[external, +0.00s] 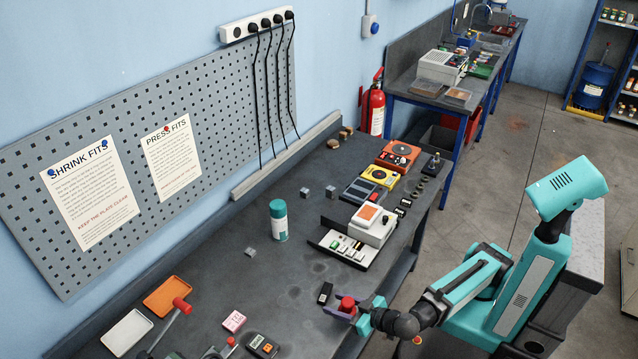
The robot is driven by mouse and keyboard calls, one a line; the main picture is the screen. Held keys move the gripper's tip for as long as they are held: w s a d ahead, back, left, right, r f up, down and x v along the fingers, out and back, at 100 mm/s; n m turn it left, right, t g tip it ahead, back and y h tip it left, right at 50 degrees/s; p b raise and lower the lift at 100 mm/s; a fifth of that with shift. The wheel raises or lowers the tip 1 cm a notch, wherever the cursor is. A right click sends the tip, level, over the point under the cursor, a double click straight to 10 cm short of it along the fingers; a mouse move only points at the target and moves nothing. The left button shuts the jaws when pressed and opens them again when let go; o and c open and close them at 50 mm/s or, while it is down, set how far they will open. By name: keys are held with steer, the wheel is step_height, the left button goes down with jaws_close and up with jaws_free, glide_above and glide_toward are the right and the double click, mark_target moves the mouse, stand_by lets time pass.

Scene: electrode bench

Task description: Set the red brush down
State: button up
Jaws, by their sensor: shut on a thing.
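My gripper (345,313) is at the front edge of the bench (300,265), at the lower middle of the external view. It is shut on a small red thing, which I take to be the red brush (347,303). Only its rounded red top shows between the purple fingers; the lower part is hidden by the gripper. I cannot tell whether it touches the bench top. A small black block (325,293) lies just left of the gripper.
An orange tray (160,299), a white tray (120,340), a red-headed tool (181,306), a pink block (234,321) and a dark meter (262,345) lie to the left. A teal-capped bottle (278,220) and a white device (372,226) stand behind. The middle bench is mostly clear.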

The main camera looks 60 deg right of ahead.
steer(key=shift+s+d+f+b, duration=0.2)
steer(key=shift+s+d+b, duration=0.25)
steer(key=shift+b, duration=1.95)
steer(key=shift+s+d+r+b, duration=0.2)
steer(key=shift+d+b, duration=0.1)
steer(key=shift+b, duration=0.5)
steer(key=shift+w, duration=0.15)
